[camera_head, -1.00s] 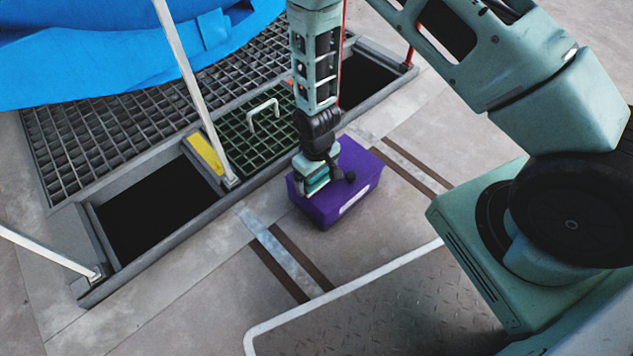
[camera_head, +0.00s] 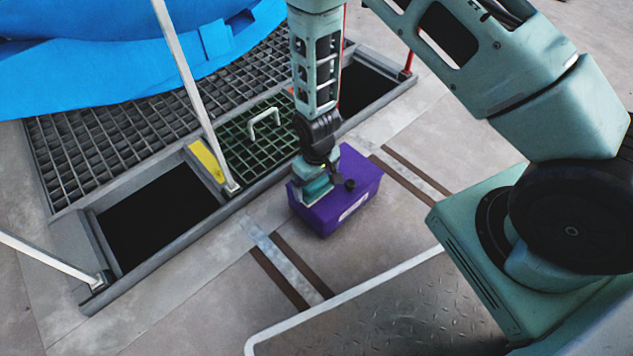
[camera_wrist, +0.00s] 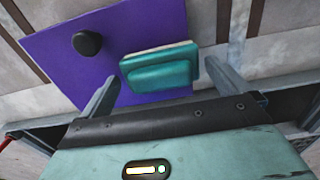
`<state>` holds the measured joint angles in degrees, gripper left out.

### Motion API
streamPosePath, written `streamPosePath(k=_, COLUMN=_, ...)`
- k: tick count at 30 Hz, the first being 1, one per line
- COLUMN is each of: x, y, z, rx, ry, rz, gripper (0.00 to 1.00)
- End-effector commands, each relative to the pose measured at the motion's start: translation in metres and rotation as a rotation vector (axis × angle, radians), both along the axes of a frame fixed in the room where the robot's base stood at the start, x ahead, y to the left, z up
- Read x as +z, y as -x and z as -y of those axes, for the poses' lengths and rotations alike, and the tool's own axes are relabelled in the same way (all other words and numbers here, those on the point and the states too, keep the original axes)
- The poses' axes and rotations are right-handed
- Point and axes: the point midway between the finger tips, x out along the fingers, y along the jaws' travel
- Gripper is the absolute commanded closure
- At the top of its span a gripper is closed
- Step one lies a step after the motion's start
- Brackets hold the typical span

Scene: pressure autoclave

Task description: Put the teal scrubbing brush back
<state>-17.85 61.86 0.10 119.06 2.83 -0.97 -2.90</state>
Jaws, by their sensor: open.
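The teal scrubbing brush (camera_wrist: 160,68) has a teal body with a pale strip along one long edge. It lies on the purple box (camera_wrist: 50,52) beside a black knob (camera_wrist: 87,42). My gripper (camera_wrist: 161,72) is open, with one finger on each side of the brush and a gap at both ends. The wrist view does not settle whether the fingers touch the box top. In the head view my gripper (camera_head: 316,184) is low over the left part of the purple box (camera_head: 352,192), and the brush is hard to tell from it.
A dark open pit (camera_head: 160,215) lies left of the box, and another (camera_head: 362,88) lies beyond it. A green grate (camera_head: 262,135) with a white handle sits between them. A pale post (camera_head: 190,90) rises beside the grate. Bare floor lies in front of the box.

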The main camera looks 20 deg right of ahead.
Motion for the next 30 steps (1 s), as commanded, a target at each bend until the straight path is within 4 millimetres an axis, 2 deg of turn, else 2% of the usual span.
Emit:
streamPosePath(k=1, x=0.02, y=0.0, z=0.0, rx=0.0, ry=-0.001, rz=0.002, gripper=0.0)
streamPosePath(k=6, x=0.056, y=0.0, z=0.0, rx=0.0, ry=0.0, rz=0.001, gripper=0.0)
streamPosePath(k=10, x=0.077, y=0.0, z=0.0, rx=0.001, ry=0.0, rz=0.0, gripper=0.0)
streamPosePath(k=16, x=0.093, y=0.0, z=0.0, rx=0.001, ry=0.0, rz=0.001, gripper=0.0)
streamPosePath(k=20, x=0.115, y=0.001, z=-0.011, rx=0.01, ry=-0.017, rz=0.002, gripper=0.0)
streamPosePath(k=23, x=0.152, y=0.007, z=-0.031, rx=0.031, ry=-0.046, rz=0.0, gripper=0.0)
streamPosePath(k=25, x=0.187, y=0.017, z=-0.046, rx=0.055, ry=-0.069, rz=-0.001, gripper=0.0)
streamPosePath(k=30, x=0.269, y=0.059, z=-0.073, rx=0.134, ry=-0.107, rz=-0.011, gripper=0.0)
